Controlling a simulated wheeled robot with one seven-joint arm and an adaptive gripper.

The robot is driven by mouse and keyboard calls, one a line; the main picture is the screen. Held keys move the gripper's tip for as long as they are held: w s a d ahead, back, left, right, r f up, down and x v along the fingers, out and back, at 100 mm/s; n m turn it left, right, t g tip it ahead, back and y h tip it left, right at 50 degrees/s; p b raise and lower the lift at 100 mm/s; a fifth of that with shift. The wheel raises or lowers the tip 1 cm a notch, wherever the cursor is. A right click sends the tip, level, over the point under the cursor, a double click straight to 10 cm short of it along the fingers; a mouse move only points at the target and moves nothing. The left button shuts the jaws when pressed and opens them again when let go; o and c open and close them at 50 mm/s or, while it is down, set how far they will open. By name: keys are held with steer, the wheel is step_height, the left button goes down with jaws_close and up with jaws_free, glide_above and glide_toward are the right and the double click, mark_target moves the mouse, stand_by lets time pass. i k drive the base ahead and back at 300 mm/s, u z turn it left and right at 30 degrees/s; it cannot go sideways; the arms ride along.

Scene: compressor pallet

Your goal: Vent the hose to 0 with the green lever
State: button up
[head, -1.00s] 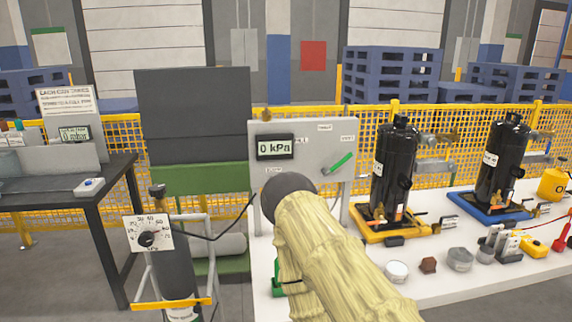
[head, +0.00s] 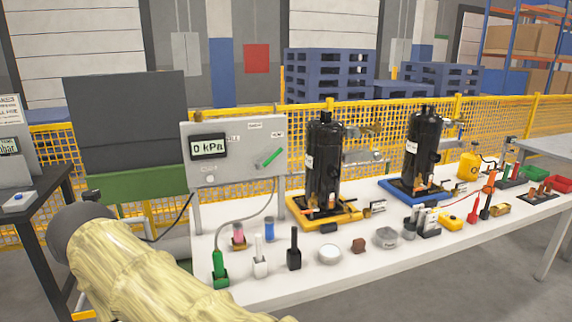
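The grey panel (head: 226,180) stands at the left end of the white table. Its display (head: 208,146) reads 0 kPa. The green lever (head: 270,158) is on the panel's right side, tilted up to the right; the label above its upper end seems to read VENT. A thin grey hose (head: 273,195) hangs from the panel towards a green-handled piece (head: 219,264) in a green holder at the table's front left. My arm, in a pale yellow cover with a dark rounded joint, fills the lower left. My gripper's fingers are not seen.
Two black compressors (head: 324,160) (head: 424,150) stand on yellow and blue trays. White and black upright tools, a round white tin (head: 329,254) and other small items line the table's front. A dark bench (head: 45,200) is at far left. Yellow mesh fence (head: 395,130) runs behind.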

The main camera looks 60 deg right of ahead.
mark_target(259, 168)
steer(key=k, duration=0.35)
steer(key=z, duration=0.75)
